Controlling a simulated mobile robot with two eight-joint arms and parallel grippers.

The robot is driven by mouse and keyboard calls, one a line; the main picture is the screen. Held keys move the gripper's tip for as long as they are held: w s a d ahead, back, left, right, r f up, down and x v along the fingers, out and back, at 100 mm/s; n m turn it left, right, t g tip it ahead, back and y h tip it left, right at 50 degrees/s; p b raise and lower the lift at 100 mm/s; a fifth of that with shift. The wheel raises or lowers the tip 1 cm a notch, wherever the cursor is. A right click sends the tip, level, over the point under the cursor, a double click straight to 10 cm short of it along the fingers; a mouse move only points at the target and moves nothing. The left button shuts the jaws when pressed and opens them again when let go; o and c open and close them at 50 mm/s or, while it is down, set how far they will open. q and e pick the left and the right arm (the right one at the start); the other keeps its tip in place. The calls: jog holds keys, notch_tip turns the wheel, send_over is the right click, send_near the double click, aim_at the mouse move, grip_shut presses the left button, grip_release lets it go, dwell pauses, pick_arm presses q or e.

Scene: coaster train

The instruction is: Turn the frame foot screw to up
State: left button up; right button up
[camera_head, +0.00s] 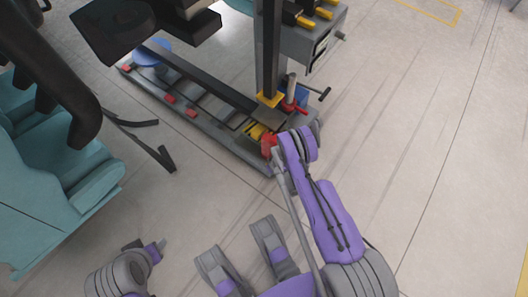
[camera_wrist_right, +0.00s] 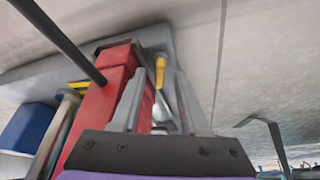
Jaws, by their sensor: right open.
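The frame foot is at the near end of the rail frame (camera_head: 205,118) in the head view. A red block (camera_wrist_right: 105,95) fills the left middle of the right wrist view. Beside it a part with a yellow top and pale metal lower end (camera_wrist_right: 160,75) shows between my fingers; it may be the foot screw, but I cannot tell its setting. My right gripper (camera_wrist_right: 160,90) is open around the line of this part; contact is unclear. In the head view the right wrist hides most of this spot. My left arm's end (camera_head: 150,250) is low at the left; its jaws are unclear.
A blue box (camera_wrist_right: 30,128) is at the left of the wrist view. Teal seats (camera_head: 60,190) stand at the left. The floor at the right is clear.

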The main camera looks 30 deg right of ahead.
jog(key=m+h, duration=0.1)
jog(key=m, duration=0.1)
jog(key=m+h, duration=0.1)
jog(key=m, duration=0.3)
jog(key=shift+w+a+m+g+h, duration=0.1)
jog(key=shift+a+m+g+h, duration=0.2)
jog(key=shift+a+m+h, duration=0.1)
jog(key=m, duration=0.2)
jog(key=m+g+h, duration=0.1)
jog(key=m, duration=0.1)
jog(key=m+g, duration=0.1)
jog(key=m, duration=0.1)
jog(key=shift+w+a, duration=0.15)
jog(key=shift+w, duration=0.1)
jog(key=a+r+n+p, duration=0.1)
jog(key=a+r+p, duration=0.1)
jog(key=r, duration=1)
jog(key=a+r+n+p, duration=0.1)
jog(key=r+p, duration=0.3)
jog(key=r, duration=0.8)
jog(key=a+r+p, duration=0.2)
jog(key=r+p, duration=0.1)
jog(key=r, duration=0.9)
jog(key=shift+w+a+n+t+y, duration=0.3)
jog(key=shift+w+a+n+t, duration=0.05)
jog(key=shift+w+n+t, duration=0.05)
jog(key=shift+f, duration=0.15)
